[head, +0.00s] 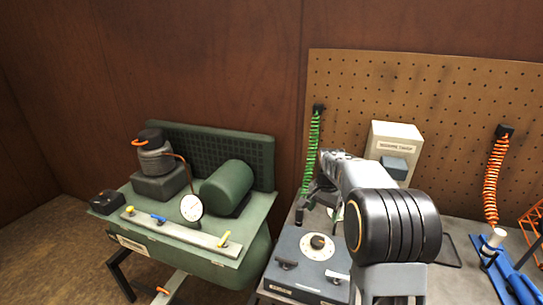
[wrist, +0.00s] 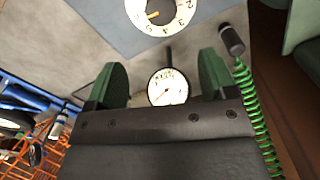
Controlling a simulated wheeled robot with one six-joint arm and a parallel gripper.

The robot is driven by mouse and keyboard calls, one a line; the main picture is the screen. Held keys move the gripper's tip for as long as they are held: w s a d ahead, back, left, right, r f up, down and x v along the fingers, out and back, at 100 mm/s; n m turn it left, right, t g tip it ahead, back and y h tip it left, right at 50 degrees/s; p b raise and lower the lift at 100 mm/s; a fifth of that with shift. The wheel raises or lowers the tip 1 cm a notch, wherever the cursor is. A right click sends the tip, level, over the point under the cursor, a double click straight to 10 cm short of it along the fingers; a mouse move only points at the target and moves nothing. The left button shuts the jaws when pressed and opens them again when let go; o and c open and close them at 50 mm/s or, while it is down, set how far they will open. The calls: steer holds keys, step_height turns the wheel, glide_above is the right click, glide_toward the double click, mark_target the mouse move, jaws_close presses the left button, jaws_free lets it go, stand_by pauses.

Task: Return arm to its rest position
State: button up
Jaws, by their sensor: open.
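My arm (head: 395,222) reaches over the bench at the right in the head view, and its own links hide most of my gripper there. In the wrist view my gripper (wrist: 163,76) is open, with two green fingers spread apart. A small round white dial gauge (wrist: 168,87) shows between the fingers, with a visible gap on each side. A dark stem runs up from it. How far the gauge is from the fingers in depth I cannot tell.
A blue-grey box with a dial knob (head: 317,242) stands close to my arm. A green coiled hose (head: 312,150) and an orange one (head: 494,180) hang near the pegboard (head: 440,100). A green compressor (head: 228,187) is at left. Blue tools (head: 505,270) lie at right.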

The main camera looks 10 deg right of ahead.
steer(key=s+a+r+n+t, duration=0.1)
steer(key=s+a+n, duration=0.4)
steer(key=s, duration=0.6)
steer(key=s+a+r+n+t, duration=0.2)
steer(key=s+a+n, duration=0.3)
steer(key=s, duration=0.6)
steer(key=shift+r+t, duration=0.15)
steer(key=shift+t, duration=0.45)
